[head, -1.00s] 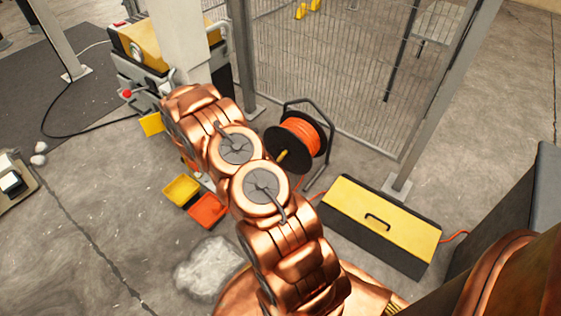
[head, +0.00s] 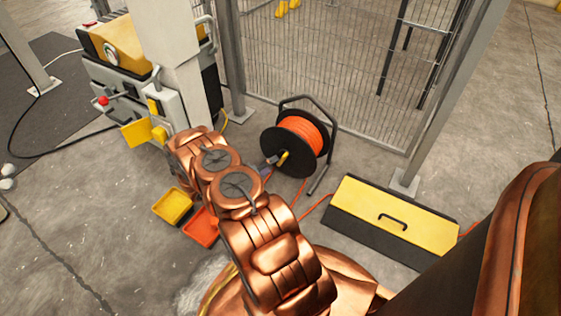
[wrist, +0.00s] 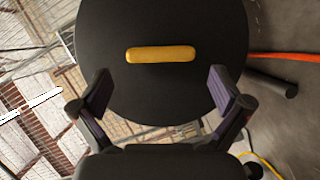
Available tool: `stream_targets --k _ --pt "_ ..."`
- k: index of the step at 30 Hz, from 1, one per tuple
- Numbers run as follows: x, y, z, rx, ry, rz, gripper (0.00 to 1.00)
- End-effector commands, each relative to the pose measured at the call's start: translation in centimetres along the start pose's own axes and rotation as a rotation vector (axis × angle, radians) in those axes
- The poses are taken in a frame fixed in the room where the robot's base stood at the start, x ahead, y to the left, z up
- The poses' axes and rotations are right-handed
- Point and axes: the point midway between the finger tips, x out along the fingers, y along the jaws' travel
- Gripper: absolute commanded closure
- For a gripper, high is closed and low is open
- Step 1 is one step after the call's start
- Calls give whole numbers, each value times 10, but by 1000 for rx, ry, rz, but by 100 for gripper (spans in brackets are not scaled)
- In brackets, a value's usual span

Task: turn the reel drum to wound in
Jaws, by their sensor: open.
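The reel drum (head: 300,136) is wound with orange cable between black side discs and stands in a dark tube frame on the floor, at the middle of the head view. Its black disc (wrist: 165,95) fills the middle of the wrist view. A yellow handle (wrist: 160,54) sticks out from the disc and shows level there; it also shows in the head view (head: 282,158). My gripper (wrist: 160,90) is open and empty, its two fingers spread on either side of the disc's lower half. The handle lies just beyond the fingertips. In the head view my gripper is close to the handle, partly behind my arm.
A yellow-topped box (head: 395,210) stands right of the reel, with orange cable (head: 315,213) on the floor between them. A mesh fence (head: 330,60) rises behind. Yellow (head: 172,206) and orange (head: 200,229) bins sit left of my arm, near a grey machine (head: 150,90).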

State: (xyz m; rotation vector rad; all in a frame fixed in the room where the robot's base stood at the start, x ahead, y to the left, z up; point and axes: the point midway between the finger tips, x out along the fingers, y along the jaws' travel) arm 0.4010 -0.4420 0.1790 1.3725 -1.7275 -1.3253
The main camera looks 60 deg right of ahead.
Motion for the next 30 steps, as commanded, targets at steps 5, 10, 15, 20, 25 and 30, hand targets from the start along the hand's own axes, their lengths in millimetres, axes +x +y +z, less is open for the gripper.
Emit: stream_targets --k 5,10,15,20,25,30 --pt "22 -2 1 1 -1 0 0" --pt "39 -2 0 2 0 -1 0" --pt "49 -2 -1 1 3 -3 0" --pt "53 -2 -1 0 4 -3 0" --pt "54 -1 -2 0 5 -3 0" --pt "54 -1 -2 0 5 -4 5"
